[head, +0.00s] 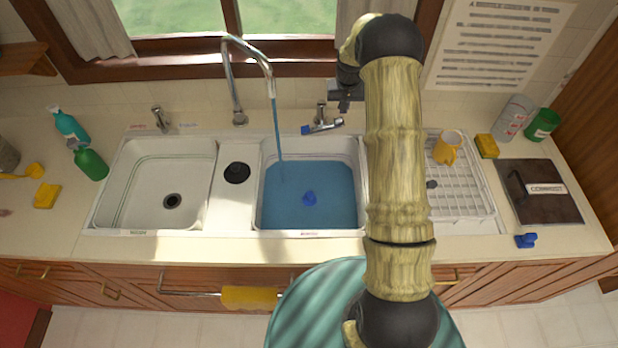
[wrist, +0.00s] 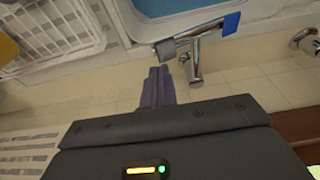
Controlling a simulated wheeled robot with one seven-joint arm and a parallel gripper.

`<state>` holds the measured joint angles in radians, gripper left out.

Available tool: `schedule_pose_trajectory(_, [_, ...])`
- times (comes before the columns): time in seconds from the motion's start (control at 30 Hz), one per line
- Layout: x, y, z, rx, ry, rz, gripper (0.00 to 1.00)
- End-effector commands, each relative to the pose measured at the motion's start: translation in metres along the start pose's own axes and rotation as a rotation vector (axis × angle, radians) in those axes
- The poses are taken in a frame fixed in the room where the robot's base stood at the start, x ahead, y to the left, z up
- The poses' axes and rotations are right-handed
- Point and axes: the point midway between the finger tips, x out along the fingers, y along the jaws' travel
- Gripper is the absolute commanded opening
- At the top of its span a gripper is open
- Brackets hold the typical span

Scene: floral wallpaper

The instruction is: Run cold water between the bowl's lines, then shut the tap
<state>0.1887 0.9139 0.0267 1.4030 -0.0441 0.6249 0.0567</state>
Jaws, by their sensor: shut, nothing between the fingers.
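The right sink bowl (head: 361,215) holds blue water (head: 330,180), and a small blue object (head: 309,198) shows in the water. A blue stream (head: 277,125) runs from the curved spout (head: 250,45) into the bowl. The chrome tap with the blue lever (head: 322,125) stands behind the bowl; its blue end shows in the wrist view (wrist: 231,24). My gripper (head: 344,104) is shut and empty above and behind that tap. In the wrist view its fingers (wrist: 158,75) are together near the lever's grey end; contact is unclear.
An empty left bowl (head: 130,205) has a second tap (head: 160,118) behind it. A black round plug (head: 237,172) lies between the bowls. A white dish rack (head: 470,205) with an orange mug (head: 447,147) is at right, beside a dark compost lid (head: 545,205).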

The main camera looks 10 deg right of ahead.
Motion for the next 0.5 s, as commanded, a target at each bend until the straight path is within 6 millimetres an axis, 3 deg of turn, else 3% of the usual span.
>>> schedule_pose_trajectory(0.5, [0.027, -0.002, 0.006, -0.002, -0.001, 0.000, 0.00])
